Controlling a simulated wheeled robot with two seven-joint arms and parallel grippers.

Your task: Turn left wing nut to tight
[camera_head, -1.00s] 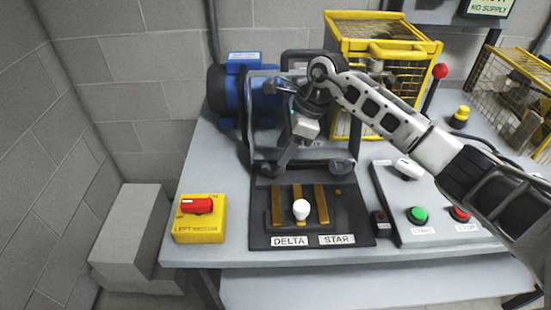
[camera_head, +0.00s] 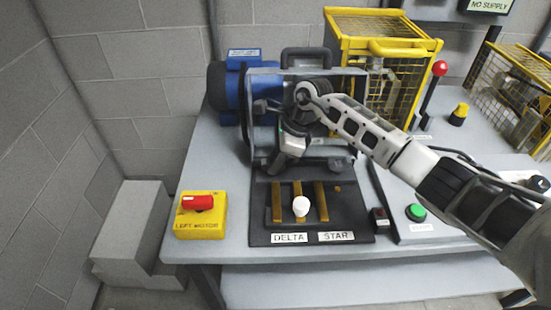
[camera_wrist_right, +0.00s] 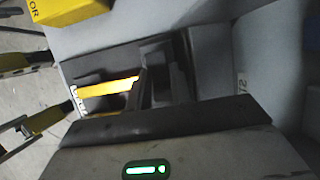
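I cannot make out a wing nut in either view; the grey-framed unit (camera_head: 265,73) beside the blue motor (camera_head: 217,88) is partly hidden by my right arm. My right gripper (camera_head: 273,166) points down and left in front of this unit, above the back of the black switch base (camera_head: 260,232). In the right wrist view its two fingers (camera_wrist_right: 42,92) stand apart at the left edge, with nothing seen between them. My left gripper is in neither view.
A yellow box with a red knob (camera_head: 201,203) stands at the bench's left front. A white-knobbed lever (camera_head: 301,206) rises from the switch base. A yellow cage (camera_head: 383,46) stands behind my right arm. A green button (camera_head: 416,212) is at the right.

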